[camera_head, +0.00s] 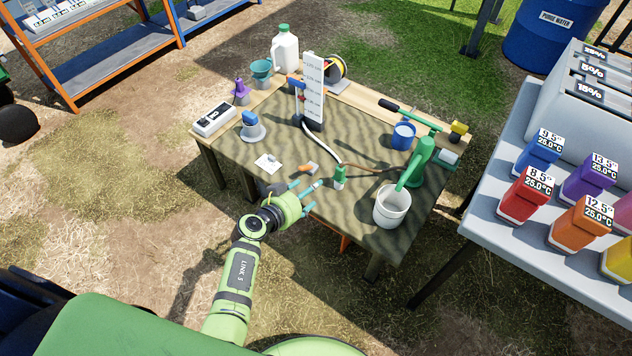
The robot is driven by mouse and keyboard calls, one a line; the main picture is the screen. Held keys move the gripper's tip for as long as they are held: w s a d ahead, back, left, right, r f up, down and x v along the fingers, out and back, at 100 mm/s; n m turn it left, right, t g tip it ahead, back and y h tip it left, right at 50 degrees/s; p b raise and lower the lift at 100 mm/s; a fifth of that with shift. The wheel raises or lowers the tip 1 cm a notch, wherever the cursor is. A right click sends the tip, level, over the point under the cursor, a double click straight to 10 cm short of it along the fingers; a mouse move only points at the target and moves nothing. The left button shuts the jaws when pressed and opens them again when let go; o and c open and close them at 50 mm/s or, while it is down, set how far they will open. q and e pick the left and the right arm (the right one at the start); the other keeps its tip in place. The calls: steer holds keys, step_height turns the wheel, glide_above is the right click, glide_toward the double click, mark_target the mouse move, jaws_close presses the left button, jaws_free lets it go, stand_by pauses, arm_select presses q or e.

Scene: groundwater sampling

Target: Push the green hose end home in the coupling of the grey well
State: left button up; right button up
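My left gripper (303,197) is at the table's near edge, its two teal fingers apart. A small pale blue and white piece (317,185) shows just past the fingers; I cannot tell whether they touch it. A small upright green piece with a pale lower part (340,177) stands just right of it, near where a white hose (321,143) and a brown hose (370,168) come together. I cannot tell for certain which piece is the green hose end. A grey round base with a blue top (252,130) stands at the table's left. No coupling is clearly readable. My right gripper is not in view.
The table (300,218) also holds a green pump (418,165), a whitish bucket (391,208), a blue mug (403,136), a white scale board (313,90) and an orange-tipped piece (310,168). A grey bench (500,210) with coloured boxes stands at right.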

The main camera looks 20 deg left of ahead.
arm_select(q)
steer(key=g, duration=0.1)
steer(key=w+g+y, duration=0.1)
steer(key=g, duration=0.1)
steer(key=shift+w+d+f, duration=0.1)
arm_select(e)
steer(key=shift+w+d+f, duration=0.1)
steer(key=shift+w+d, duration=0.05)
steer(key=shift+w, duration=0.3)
arm_select(q)
steer(key=w+d+r+m+g+y+b, duration=0.1)
steer(key=w+d+r+m+g+b, duration=0.1)
steer(key=w+d+r+m+g, duration=0.2)
steer(key=shift+d+r+m+g, duration=0.2)
steer(key=shift+r+m+g, duration=0.25)
steer(key=shift+g, duration=0.95)
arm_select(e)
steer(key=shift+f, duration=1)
